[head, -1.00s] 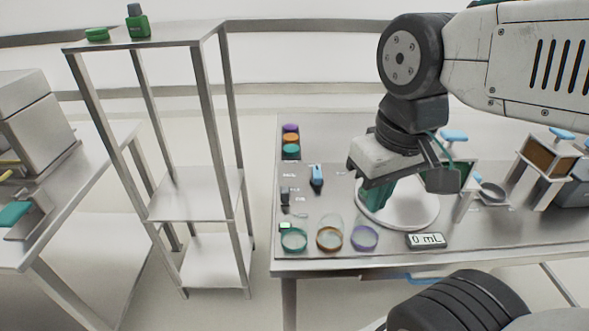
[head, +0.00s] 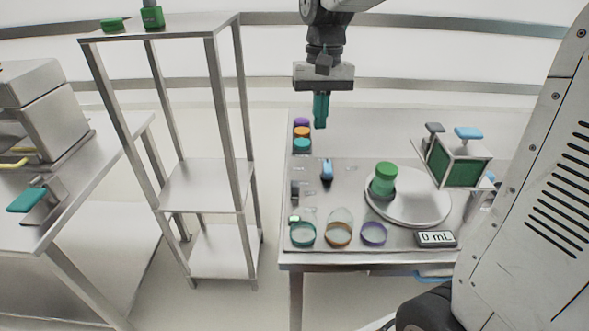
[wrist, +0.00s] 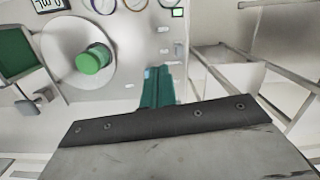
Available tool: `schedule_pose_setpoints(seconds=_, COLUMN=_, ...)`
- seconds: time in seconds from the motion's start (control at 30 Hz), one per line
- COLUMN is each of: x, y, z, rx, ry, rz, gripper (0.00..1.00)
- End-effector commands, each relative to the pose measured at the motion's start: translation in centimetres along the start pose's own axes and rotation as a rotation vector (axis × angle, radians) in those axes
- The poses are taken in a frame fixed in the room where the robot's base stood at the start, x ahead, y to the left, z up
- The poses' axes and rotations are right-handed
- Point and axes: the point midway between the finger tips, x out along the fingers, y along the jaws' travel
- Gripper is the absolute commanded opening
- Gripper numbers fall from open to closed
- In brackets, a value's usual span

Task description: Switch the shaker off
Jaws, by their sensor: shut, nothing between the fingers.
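The likely shaker is a round white plate (head: 425,210) on the table, with a green-capped container (head: 385,178) standing on it; both also show in the wrist view, the plate (wrist: 58,28) and the container (wrist: 92,60). Left of the plate is a small blue-topped device (head: 327,172), with a dark one (head: 295,189) and a small green-lit one (head: 294,219) beside it. I cannot tell which one is the shaker's switch. My gripper (head: 320,124) is shut and empty, pointing down above the table's back part. In the wrist view its teal fingers partly hide the panel.
Three coloured rings or dishes (head: 338,237) and a "0 mL" display (head: 436,239) line the front edge. Coloured caps (head: 302,132) stand at the back left. A green-windowed box (head: 463,163) stands right. A metal rack (head: 205,185) is left of the table.

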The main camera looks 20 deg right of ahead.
Motion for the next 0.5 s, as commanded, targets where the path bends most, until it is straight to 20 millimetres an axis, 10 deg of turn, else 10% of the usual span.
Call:
schedule_pose_setpoints(seconds=0.2, x=3.6, y=-1.9, z=-8.0, rx=0.080, ry=-0.078, rz=0.001, gripper=0.00)
schedule_pose_setpoints(seconds=0.5, x=7.3, y=-3.0, z=-13.4, rx=0.144, ry=-0.129, rz=0.003, gripper=0.00)
